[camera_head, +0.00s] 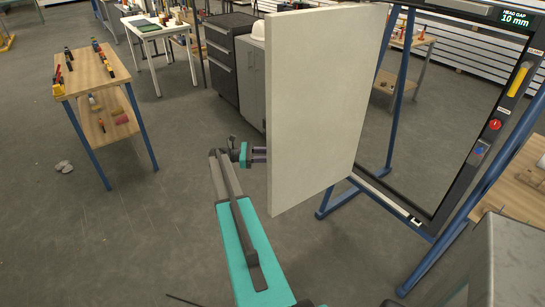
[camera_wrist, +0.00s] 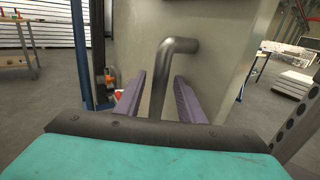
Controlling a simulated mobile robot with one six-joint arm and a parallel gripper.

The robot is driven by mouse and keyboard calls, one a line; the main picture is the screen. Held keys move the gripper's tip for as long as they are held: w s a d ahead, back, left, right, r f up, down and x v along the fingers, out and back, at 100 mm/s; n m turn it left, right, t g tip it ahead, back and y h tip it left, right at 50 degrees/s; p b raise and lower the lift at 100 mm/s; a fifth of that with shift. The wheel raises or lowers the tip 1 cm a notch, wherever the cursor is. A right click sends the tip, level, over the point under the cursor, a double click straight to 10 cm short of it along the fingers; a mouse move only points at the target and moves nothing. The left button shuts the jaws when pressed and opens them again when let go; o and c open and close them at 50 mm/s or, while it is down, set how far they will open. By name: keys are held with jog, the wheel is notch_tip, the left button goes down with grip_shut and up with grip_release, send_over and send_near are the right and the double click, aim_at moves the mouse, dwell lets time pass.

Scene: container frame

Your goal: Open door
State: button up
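The door (camera_head: 315,110) is a plain light-grey panel. In the head view it stands swung out from the dark frame (camera_head: 470,160), and the frame's opening shows to its right. My gripper (camera_head: 259,154) is at the door's left edge, with its fingertips partly hidden behind the panel. In the wrist view the door face (camera_wrist: 225,70) is close ahead, with a bent grey metal handle (camera_wrist: 181,45) on it. The two purple fingers of my gripper (camera_wrist: 160,98) are apart, one on each side of the handle's bar. Contact with the bar cannot be told.
Blue legs (camera_head: 338,197) carry the frame, right of the door. A wooden table with tools (camera_head: 90,73) stands at the left. A dark drawer cabinet (camera_head: 228,55) and a grey cabinet (camera_head: 250,85) stand behind the door. The floor left of my arm (camera_head: 130,230) is clear.

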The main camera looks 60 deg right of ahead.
jog(key=shift+w, duration=0.1)
jog(key=b+v, duration=0.7)
jog(key=v, duration=0.6)
jog(key=shift+w+a, duration=0.2)
jog(key=shift+a, duration=0.05)
jog(key=shift+w, duration=0.1)
dwell(0.5)
